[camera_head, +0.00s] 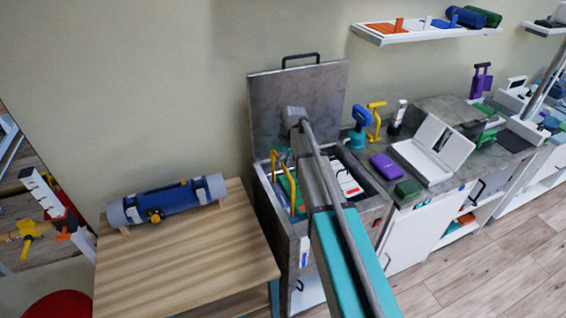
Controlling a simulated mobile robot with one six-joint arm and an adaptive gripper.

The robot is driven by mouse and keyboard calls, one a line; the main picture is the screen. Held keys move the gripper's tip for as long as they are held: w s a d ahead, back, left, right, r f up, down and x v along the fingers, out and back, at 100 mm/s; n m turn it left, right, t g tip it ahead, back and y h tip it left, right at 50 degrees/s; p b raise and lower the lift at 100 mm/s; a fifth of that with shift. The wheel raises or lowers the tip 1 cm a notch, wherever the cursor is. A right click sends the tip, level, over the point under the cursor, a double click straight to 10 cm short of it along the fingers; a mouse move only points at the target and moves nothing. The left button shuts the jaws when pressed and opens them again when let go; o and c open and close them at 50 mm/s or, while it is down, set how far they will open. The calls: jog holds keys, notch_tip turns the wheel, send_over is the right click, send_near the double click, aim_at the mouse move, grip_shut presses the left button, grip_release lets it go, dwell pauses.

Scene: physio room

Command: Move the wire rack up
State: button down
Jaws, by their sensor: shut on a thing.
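The yellow wire rack (276,170) stands in the open metal tank (267,203) at the centre. Its bent yellow wires rise around the level of the tank's rim, left of my arm. A green pack and white packs show inside the tank. My gripper (290,148) is at the end of my arm, over the tank and beside the rack's upper wires. It is shut on the rack. The fingertips and the exact grip point are mostly hidden by my arm, and so is part of the rack.
The tank's raised lid (320,90) stands upright behind my gripper. A wooden table (190,255) with a blue roll (165,200) is on the left. A counter with a purple box (384,166) and a white case (434,148) is on the right. A shelf (420,34) hangs above.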

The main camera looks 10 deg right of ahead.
jog(key=shift+w+r+p, duration=0.1)
jog(key=shift+r+p, duration=0.3)
jog(key=shift+r, duration=0.2)
jog(key=c, duration=0.6)
grip_release()
jog(key=shift+r, duration=0.1)
jog(key=s+d+m+h, duration=0.1)
jog(key=s+d, duration=0.2)
jog(key=s, duration=0.9)
jog(key=s+d+m+h, duration=0.1)
jog(key=s+d+m, duration=0.1)
jog(key=s, duration=1.1)
jog(key=shift+s+d+f+t, duration=0.2)
jog(key=shift+d+t, duration=0.1)
jog(key=shift+d, duration=0.3)
